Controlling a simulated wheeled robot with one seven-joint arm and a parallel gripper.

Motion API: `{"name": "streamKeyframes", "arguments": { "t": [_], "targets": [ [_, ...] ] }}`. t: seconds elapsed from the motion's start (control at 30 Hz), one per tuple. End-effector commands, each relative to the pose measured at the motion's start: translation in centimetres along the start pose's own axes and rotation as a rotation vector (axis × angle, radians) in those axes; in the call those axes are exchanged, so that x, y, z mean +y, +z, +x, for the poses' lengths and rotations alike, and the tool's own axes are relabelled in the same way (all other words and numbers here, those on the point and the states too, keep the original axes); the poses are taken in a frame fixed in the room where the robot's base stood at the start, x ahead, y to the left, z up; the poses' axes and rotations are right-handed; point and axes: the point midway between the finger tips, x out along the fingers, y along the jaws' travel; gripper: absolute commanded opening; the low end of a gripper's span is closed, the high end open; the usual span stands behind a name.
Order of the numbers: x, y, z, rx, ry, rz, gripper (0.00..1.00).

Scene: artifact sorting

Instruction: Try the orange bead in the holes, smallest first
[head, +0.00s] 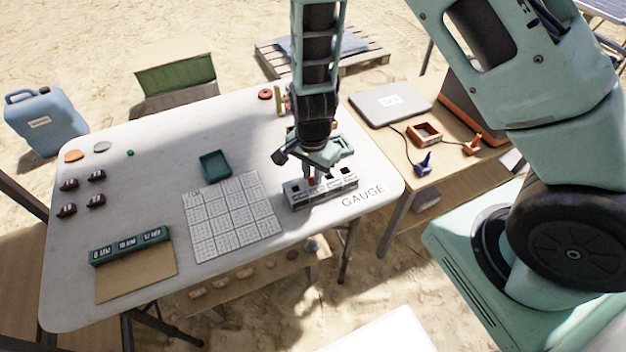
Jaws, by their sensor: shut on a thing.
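The gauge (322,192) is a grey block with dark square holes in a row on top, at the right front of the white table, beside the printed word GAUGE. My gripper (311,176) points down just over the gauge's top, towards its left and middle part. It is shut on a small orange-red bead (312,181), of which only a little shows between the fingertips. I cannot tell whether the bead touches the gauge or sits in a hole. My arm and gripper hide part of the block's top.
A teal tray (214,167) and a printed grid sheet (209,222) lie left of the gauge. A side table holds a laptop (390,101).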

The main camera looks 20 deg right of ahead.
Motion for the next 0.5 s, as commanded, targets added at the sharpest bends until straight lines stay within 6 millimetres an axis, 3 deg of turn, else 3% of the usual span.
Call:
{"name": "streamKeyframes", "arguments": {
  "t": [0.5],
  "targets": [
    [0.0,0.0,-2.7,0.0,0.0,0.0,0.05]
  ]
}}
